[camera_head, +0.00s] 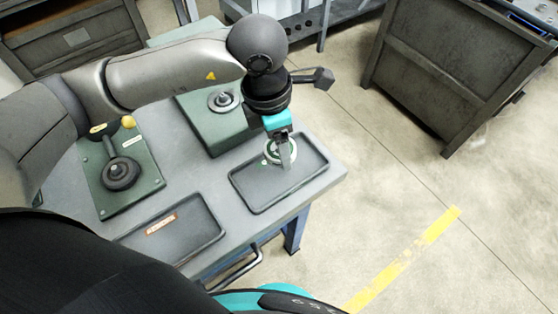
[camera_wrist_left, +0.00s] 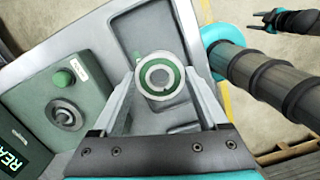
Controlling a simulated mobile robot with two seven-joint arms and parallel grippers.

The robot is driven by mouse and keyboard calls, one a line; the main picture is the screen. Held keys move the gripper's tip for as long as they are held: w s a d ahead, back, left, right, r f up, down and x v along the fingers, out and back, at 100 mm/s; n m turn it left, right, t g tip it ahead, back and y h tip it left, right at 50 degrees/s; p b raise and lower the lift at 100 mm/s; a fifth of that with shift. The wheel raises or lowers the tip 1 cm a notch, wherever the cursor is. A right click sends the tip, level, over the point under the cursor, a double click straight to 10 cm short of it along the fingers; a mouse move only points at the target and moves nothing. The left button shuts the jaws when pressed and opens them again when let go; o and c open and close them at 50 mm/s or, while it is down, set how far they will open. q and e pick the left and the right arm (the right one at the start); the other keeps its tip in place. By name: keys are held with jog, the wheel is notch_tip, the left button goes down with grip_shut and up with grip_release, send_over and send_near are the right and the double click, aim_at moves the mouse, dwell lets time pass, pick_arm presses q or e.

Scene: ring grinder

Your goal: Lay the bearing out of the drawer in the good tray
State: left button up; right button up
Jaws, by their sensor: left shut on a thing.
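My left gripper (camera_head: 285,152) is shut on the bearing (camera_head: 275,151), a pale metal ring with a green band. In the left wrist view the bearing (camera_wrist_left: 160,76) sits between the two fingertips (camera_wrist_left: 162,74), its face towards the camera. In the head view the gripper and bearing are over a dark shallow tray (camera_head: 250,196) at the bench's right end; this tray (camera_wrist_left: 133,32) lies behind the bearing in the wrist view. I cannot tell whether the bearing touches the tray floor. My right gripper (camera_wrist_left: 268,20) shows small at the wrist view's top right, its fingers apart.
A second dark tray with a red label (camera_head: 162,223) lies at the bench's front. A green fixture with a round spindle (camera_head: 224,100) stands behind the right tray. A green plate with a black knob (camera_head: 121,173) is at left. A drawer handle (camera_head: 238,268) shows below the front edge.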

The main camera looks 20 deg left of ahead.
aim_at(281, 170)
pick_arm(q)
jog(key=shift+f+b, duration=0.3)
jog(key=shift+f, duration=3)
jog(key=shift+f, duration=0.2)
jog(key=o, duration=1.4)
jog(key=shift+c, duration=0.2)
jog(key=shift+r, duration=0.1)
jog(key=shift+r, duration=0.15)
jog(key=r, duration=0.8)
jog(key=a+r+p, duration=0.1)
jog(key=r, duration=0.2)
jog(key=shift+s+a+r, duration=0.1)
jog(key=shift+s+r, duration=0.3)
jog(key=shift+r, duration=0.1)
